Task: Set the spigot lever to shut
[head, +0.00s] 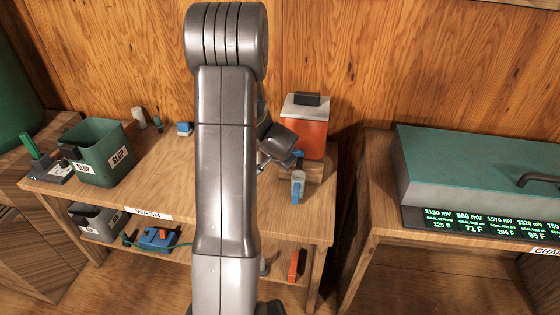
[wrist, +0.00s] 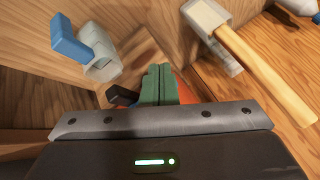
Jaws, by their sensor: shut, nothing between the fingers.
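The orange tank (head: 307,130) with a grey lid stands at the back right of the wash bench in the head view. In front of it is a grey spigot body (head: 299,176) with a blue lever (head: 296,192) pointing downward. In the wrist view, the grey spigot body (wrist: 103,66) and blue lever (wrist: 72,42) are at the upper left, apart from my gripper. My gripper (wrist: 160,84) has its green fingers closed together with nothing between them. Its fingertips are near the tank; an orange patch shows behind them. My arm hides the middle of the bench in the head view.
A grey-headed mallet (wrist: 235,50) with a wooden handle lies at the upper right of the wrist view. A green slop bucket (head: 98,150) stands on the bench's left. A green-lidded box (head: 470,165) sits on the bench at right. A gap separates the benches.

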